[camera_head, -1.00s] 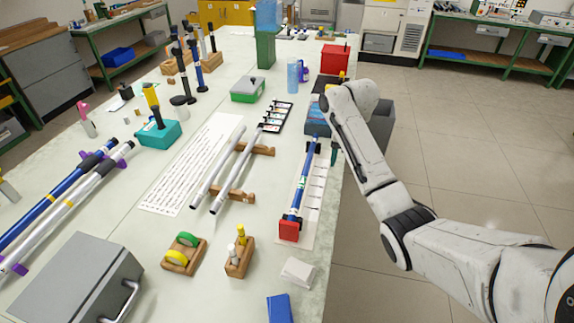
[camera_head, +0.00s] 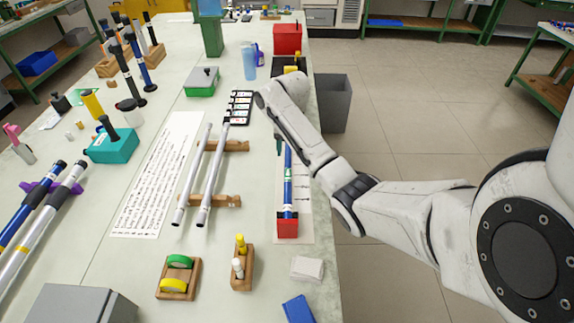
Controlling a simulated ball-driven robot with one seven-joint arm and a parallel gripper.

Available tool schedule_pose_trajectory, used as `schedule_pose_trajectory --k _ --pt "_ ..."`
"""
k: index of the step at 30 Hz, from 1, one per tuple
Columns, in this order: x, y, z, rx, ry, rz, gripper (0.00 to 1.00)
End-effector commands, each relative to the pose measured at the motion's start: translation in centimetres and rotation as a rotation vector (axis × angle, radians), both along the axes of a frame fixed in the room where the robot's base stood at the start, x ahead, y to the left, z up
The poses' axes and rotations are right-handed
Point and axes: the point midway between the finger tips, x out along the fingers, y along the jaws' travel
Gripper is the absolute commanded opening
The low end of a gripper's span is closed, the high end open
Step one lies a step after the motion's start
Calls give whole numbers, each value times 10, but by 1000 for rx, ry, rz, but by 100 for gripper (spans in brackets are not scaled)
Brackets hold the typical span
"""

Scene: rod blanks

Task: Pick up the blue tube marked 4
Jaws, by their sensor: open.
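A blue tube (camera_head: 288,185) with white bands lies lengthwise near the table's right edge, its near end at a red block (camera_head: 288,226). Another blue tube (camera_head: 22,218) with a dark end lies at the left beside a whitish tube (camera_head: 38,232). I cannot read a number 4 on either. My gripper (camera_head: 279,146) points down under my wrist, close to the far part of the right blue tube. Only a dark tip of it shows past my forearm. It is open, and I see nothing held.
Two grey rods (camera_head: 206,180) rest on wooden supports left of the right blue tube. Wooden holders (camera_head: 241,270) and a white block (camera_head: 307,268) stand nearer. A grey bin (camera_head: 335,103) stands off the table's right edge. A printed sheet (camera_head: 157,185) lies left of centre.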

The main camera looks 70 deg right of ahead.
Motion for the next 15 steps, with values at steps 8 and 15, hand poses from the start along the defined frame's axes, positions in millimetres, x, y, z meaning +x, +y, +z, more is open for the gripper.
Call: schedule_pose_trajectory --k 8,15 --pt "5 2 -36 3 3 0 56" --pt "5 2 -51 1 0 0 56"
